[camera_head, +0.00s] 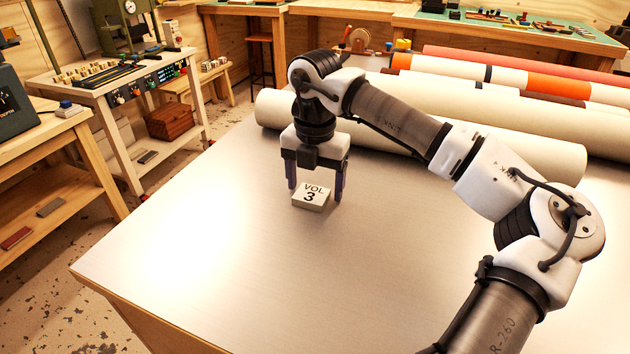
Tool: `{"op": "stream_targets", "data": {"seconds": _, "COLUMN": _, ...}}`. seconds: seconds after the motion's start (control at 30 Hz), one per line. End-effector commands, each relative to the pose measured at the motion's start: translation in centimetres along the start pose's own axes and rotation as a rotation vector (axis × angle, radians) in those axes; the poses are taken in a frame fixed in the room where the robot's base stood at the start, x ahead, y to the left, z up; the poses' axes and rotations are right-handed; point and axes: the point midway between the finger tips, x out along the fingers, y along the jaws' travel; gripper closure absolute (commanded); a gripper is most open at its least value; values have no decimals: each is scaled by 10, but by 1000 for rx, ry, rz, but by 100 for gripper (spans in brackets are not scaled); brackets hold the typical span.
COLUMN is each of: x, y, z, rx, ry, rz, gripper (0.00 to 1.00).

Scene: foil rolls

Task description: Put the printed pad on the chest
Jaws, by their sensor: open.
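The printed pad (312,197), a small whitish block marked "VOL 3", lies flat on the large table (250,270). My gripper (315,193) points down over the table, open, with one dark finger to the left of the pad and one to the right. The fingertips are low, near the pad's height; whether they touch it I cannot tell. A reddish-brown wooden box (172,121), which looks like the chest, sits low by the white bench at the left, beyond the table.
Long rolls (490,130) in white and orange lie across the back of the table. A white bench (110,95) with electronics and a wooden shelf unit (50,150) stand at the left. The table's front left is clear. Speckled floor (50,270) lies between.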

Motion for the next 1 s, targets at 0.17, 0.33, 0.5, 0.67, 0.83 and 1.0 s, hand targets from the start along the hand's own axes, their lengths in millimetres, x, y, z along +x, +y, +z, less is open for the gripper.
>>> {"op": "stream_targets", "data": {"seconds": 0.17, "x": -11, "y": 0, "z": 1, "rx": 1, "ry": -2, "rz": 0, "gripper": 25}}
{"op": "stream_targets", "data": {"seconds": 0.33, "x": -44, "y": 0, "z": 1, "rx": 2, "ry": -5, "rz": 0, "gripper": 25}}
{"op": "stream_targets", "data": {"seconds": 0.5, "x": -82, "y": 0, "z": 1, "rx": 2, "ry": -4, "rz": 0, "gripper": 25}}
{"op": "stream_targets", "data": {"seconds": 0.67, "x": -108, "y": 0, "z": 1, "rx": 2, "ry": -2, "rz": 0, "gripper": 25}}
{"op": "stream_targets", "data": {"seconds": 0.83, "x": -122, "y": 0, "z": 0, "rx": 0, "ry": 0, "rz": 0, "gripper": 25}}
{"op": "stream_targets", "data": {"seconds": 1.0, "x": -124, "y": 0, "z": 0, "rx": 0, "ry": 0, "rz": 0, "gripper": 25}}
